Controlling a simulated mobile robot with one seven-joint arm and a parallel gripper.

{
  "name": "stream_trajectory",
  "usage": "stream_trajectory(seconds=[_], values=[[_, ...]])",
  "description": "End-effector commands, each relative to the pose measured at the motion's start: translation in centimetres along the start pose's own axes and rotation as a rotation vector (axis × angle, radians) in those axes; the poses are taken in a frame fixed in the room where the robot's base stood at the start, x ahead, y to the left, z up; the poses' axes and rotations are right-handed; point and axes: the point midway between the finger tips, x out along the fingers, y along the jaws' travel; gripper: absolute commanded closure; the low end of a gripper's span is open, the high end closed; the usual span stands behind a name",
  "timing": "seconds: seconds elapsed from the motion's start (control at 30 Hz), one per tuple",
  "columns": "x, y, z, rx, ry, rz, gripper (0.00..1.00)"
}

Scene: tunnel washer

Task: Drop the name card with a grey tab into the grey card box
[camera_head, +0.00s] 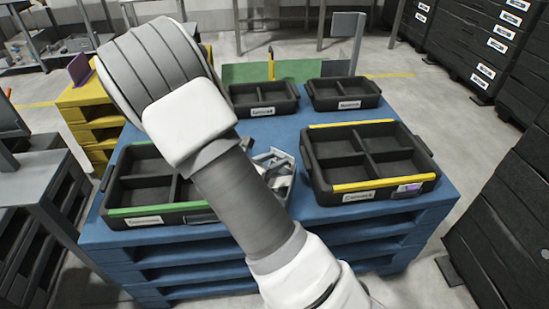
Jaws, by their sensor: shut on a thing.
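My arm crosses the view from the lower right to the upper left, and my gripper is not visible. I cannot make out a name card with a grey tab. A small greyish patch (200,218) shows on the front of the green-edged bin (150,210), partly beside my arm; I cannot tell what it is. An upright grey panel (344,36) stands beyond the pallet at the back. I cannot tell whether it belongs to the grey card box, and no other clear grey card box shows.
A yellow-edged bin (368,186) with a purple patch (410,188) and two smaller black bins stand on the blue pallet (420,213). A silvery metal object (277,170) is partly behind my arm. Black crates (470,45) line the right. A purple panel (79,69) stands left.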

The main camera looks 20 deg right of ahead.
Motion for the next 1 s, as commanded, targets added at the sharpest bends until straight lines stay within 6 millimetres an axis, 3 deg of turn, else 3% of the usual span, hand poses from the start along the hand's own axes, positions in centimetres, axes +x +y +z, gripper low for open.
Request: stream_trajectory(seconds=[0.33,0.37,0.53,0.87,1.0], values=[[0.3,0.0,-0.7,0.000,-0.001,0.000,1.00],[0.3,0.0,-0.7,0.000,-0.001,0.000,0.55],[0.3,0.0,-0.7,0.000,-0.001,0.000,0.24],[0.1,0.0,-0.7,0.000,0.000,0.000,0.22],[-1.2,0.1,-0.5,0.000,0.000,0.003,0.22]])
